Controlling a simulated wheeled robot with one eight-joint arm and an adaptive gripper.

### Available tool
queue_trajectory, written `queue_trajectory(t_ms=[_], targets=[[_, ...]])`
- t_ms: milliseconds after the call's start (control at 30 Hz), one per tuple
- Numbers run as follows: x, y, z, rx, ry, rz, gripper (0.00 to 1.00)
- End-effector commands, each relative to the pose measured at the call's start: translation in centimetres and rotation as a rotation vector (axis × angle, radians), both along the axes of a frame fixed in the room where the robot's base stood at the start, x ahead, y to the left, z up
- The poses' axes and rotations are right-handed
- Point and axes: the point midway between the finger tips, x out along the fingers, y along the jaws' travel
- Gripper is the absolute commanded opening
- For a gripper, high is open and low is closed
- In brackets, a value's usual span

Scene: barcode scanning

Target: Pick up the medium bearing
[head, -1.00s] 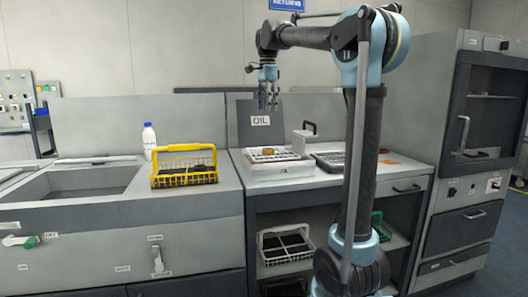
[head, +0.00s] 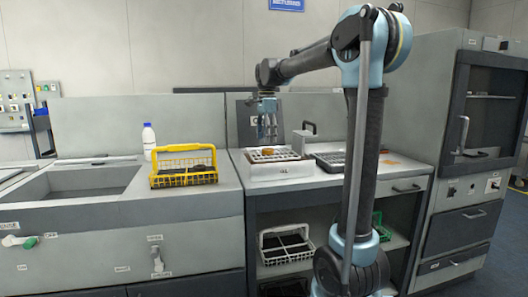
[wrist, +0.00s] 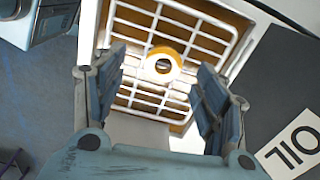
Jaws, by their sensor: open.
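The bearing, an orange and white ring with a dark hole, shows in the wrist view (wrist: 166,51) on a white grid rack (wrist: 140,25). In the head view the bearing (head: 268,151) is a small brown shape on the white-topped oil unit (head: 280,173). My gripper (head: 268,139) is open and points down just above the bearing. In the wrist view my gripper (wrist: 160,62) has one finger on each side of the ring, with clear gaps. Nothing is held. The ring's size against others cannot be judged, as no other bearing shows.
A yellow basket (head: 183,148) and a white bottle (head: 149,138) stand to the left, near a sink (head: 75,180). A dark tray (head: 330,158) lies to the right. The OIL sign (wrist: 297,148) stands close by my gripper. A white basket (head: 287,252) sits on the shelf below.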

Motion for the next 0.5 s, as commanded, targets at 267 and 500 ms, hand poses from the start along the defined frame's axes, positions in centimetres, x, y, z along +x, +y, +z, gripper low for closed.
queue_trajectory(t_ms=[267,500], targets=[[0.4,-0.4,-3.5,0.000,0.000,0.000,0.66],[0.4,-0.4,-4.9,0.000,0.000,0.000,0.66]])
